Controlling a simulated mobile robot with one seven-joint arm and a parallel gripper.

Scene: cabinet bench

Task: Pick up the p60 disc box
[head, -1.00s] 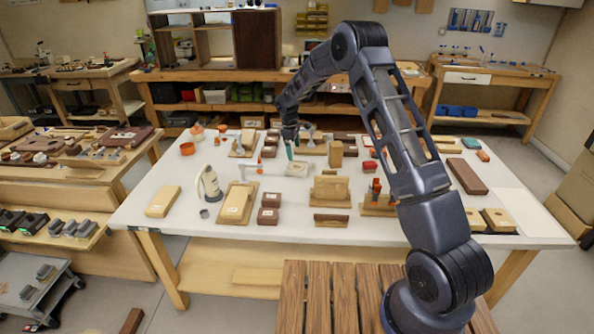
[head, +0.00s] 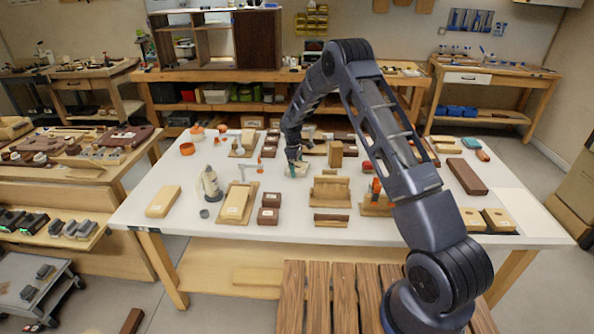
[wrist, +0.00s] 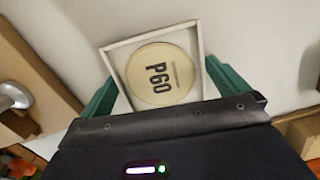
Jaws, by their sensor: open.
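The p60 disc box (wrist: 158,72) is a shallow white square box holding a round cream disc marked "P60". It lies on the white table and shows in the wrist view between the two green fingers of my gripper (wrist: 166,80). The fingers are spread apart, one on each side of the box; I cannot tell whether they touch it. In the head view my gripper (head: 293,158) points down over the box (head: 296,171), which it partly hides.
The white table (head: 290,237) holds many wooden pieces. A wooden board (head: 236,204) stands front left of the box, wooden blocks (head: 331,188) to its front right, and a white and orange clamp-like tool (head: 250,168) to its left. Bare tabletop lies just in front of the box.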

